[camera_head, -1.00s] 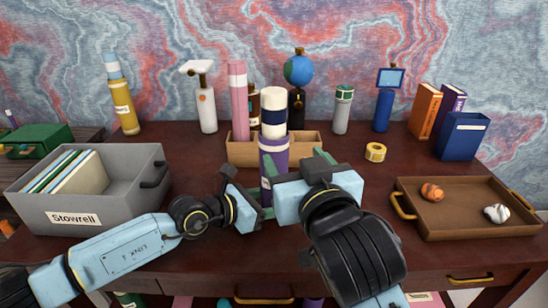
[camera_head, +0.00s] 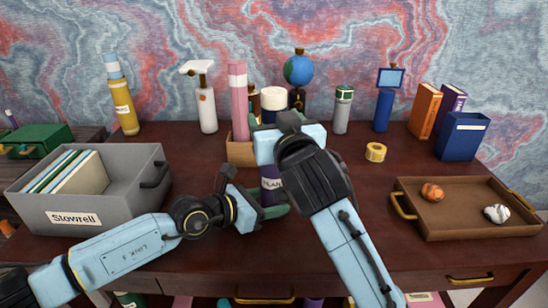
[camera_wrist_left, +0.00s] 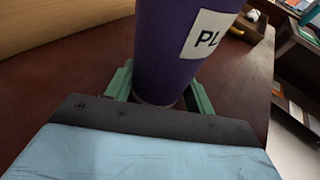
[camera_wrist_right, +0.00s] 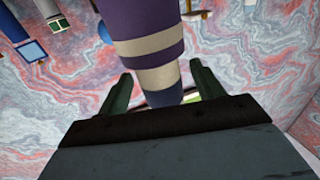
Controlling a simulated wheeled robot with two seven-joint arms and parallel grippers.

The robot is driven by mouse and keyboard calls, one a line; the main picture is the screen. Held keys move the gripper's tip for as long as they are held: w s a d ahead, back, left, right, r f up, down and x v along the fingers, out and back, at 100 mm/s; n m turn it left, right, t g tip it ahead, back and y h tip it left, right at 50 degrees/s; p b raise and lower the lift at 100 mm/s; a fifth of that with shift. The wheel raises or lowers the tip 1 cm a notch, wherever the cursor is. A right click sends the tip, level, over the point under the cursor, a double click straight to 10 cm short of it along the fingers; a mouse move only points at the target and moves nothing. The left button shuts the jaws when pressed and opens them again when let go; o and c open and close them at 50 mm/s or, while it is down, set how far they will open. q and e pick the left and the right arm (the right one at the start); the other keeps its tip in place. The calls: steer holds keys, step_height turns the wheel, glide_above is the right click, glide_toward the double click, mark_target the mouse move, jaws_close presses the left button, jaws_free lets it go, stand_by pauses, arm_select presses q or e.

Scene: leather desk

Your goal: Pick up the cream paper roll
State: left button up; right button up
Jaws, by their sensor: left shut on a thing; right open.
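A purple tube (camera_head: 270,185) with a white label stands upright near the middle of the desk. Its label also shows in the left wrist view (camera_wrist_left: 205,35). A cream paper roll (camera_head: 273,98) with navy bands sticks up from the tube's top; its lower part is hidden. My left gripper (camera_head: 274,200) is shut on the tube, low on its side. My right gripper (camera_head: 285,128) is open at the roll's height. In the right wrist view the roll's banded upper end (camera_wrist_right: 155,78) sits between the open fingers, apart from both.
A wooden box (camera_head: 240,152) stands behind the tube, partly hidden by my right arm. A grey bin (camera_head: 110,205) stands left; a brown tray (camera_head: 465,222) lies right. A yellow tape roll (camera_head: 375,152) lies between.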

steer(key=shift+w+a, duration=0.1)
steer(key=shift+w, duration=0.45)
steer(key=c, duration=1.5)
steer(key=shift+o, duration=0.2)
step_height(320, 180, up, 28)
arm_select(q)
steer(key=o, duration=0.8)
steer(key=shift+o, duration=0.2)
steer(key=v, duration=1.2)
